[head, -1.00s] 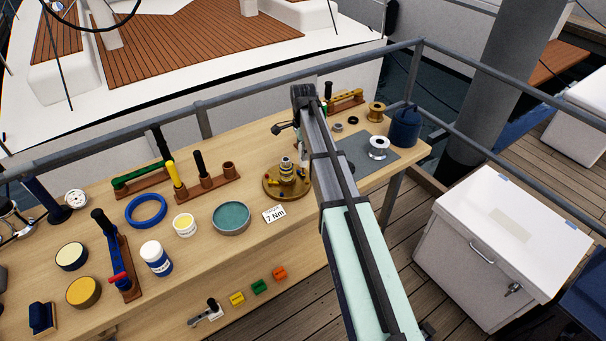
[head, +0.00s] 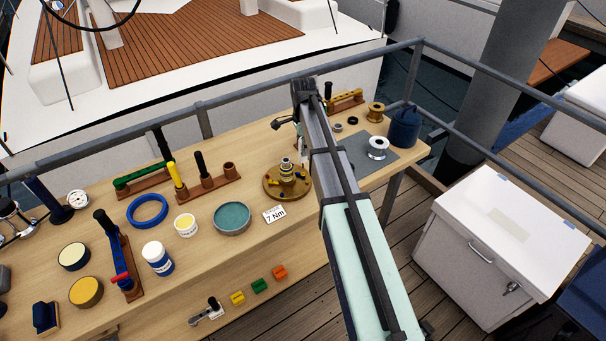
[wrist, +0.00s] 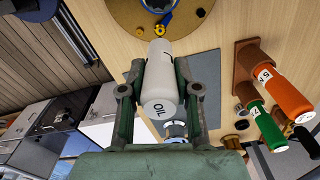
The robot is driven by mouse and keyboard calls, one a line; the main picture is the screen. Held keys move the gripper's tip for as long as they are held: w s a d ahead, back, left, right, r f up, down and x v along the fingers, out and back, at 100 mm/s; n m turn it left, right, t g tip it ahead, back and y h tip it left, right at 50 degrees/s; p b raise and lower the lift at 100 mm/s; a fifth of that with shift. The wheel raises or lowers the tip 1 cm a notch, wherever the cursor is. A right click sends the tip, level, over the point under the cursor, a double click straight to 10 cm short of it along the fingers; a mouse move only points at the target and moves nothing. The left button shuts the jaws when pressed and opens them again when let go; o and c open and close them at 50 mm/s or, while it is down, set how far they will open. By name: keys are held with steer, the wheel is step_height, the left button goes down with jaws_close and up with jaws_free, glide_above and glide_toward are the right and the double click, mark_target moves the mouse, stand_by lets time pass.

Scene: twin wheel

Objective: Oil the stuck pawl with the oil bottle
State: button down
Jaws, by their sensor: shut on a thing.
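The white oil bottle (wrist: 160,84), marked OIL, is gripped between the green fingers of my gripper (wrist: 159,70) in the wrist view. Its narrower end points toward the round brass base (wrist: 105,18) at the top of that view. A blue and yellow part (wrist: 162,26) shows on the base, just beyond the bottle's end; I cannot tell whether they touch. In the head view the brass base (head: 272,190) carries a stepped spindle and small parts. I cannot make out the pawl for certain.
A wooden rack (head: 215,190) with handles, a teal-filled dish (head: 231,218) and a 7 Nm card (head: 275,214) stand near the base. A metal rail (head: 250,95) runs behind the bench.

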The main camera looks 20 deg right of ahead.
steer(key=shift+r, duration=0.1)
steer(key=shift+r+p, duration=0.9)
steer(key=shift+r, duration=1)
steer(key=n, duration=0.1)
steer(key=s+n, duration=0.1)
steer(key=n, duration=0.1)
steer(key=s+a+f+n+b, duration=0.2)
steer(key=s+a+n+b, duration=0.4)
steer(key=s+n+b, duration=0.4)
steer(key=s+n, duration=0.1)
steer(key=n, duration=0.3)
steer(key=shift+a+f+b, duration=0.15)
steer(key=shift+f+b, duration=0.2)
